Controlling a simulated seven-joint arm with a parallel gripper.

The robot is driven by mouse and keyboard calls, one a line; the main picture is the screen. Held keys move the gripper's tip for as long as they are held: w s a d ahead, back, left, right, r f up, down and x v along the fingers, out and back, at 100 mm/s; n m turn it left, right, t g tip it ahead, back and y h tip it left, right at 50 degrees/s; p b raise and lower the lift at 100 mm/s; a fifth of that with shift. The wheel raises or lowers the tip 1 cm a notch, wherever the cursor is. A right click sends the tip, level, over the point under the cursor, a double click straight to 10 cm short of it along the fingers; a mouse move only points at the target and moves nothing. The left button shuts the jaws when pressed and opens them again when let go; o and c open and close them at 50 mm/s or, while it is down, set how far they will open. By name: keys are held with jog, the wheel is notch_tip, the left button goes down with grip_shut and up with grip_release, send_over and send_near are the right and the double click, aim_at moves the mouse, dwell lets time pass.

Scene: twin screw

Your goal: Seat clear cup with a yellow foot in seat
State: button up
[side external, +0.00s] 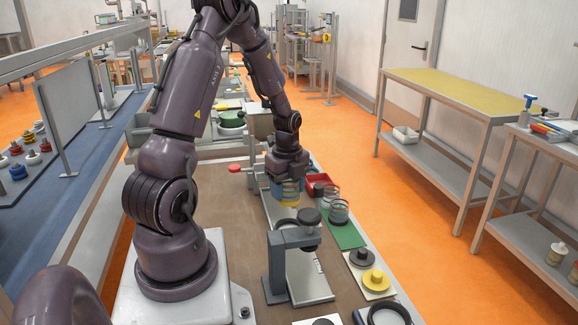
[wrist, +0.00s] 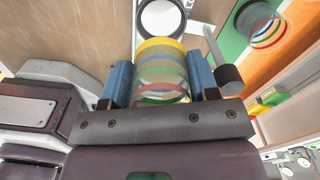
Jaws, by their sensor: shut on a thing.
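The clear cup with a yellow foot (side external: 289,193) hangs in my gripper (side external: 289,187), above the brown bench top. In the wrist view the cup (wrist: 161,68) is between my gripper's two blue fingers (wrist: 160,85), which are shut on its sides. Its yellow foot points away from the palm, and coloured bands circle its clear wall. A dark ring around a white round face (wrist: 162,19) lies beyond the foot in the wrist view, apart from the cup. I cannot tell for certain whether this is the seat. A grey stand (side external: 273,263) with a metal plate stands nearer the side camera.
Another clear cup with a dark foot (side external: 338,211) stands on a green mat (side external: 347,236) to the right. A yellow stepped part (side external: 375,281) and a dark one (side external: 362,258) sit on pale plates at the front right.

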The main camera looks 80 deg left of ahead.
jog(key=shift+f, duration=3.55)
jog(key=shift+f, duration=1.15)
jog(key=o, duration=1.3)
jog(key=shift+r, duration=3.5)
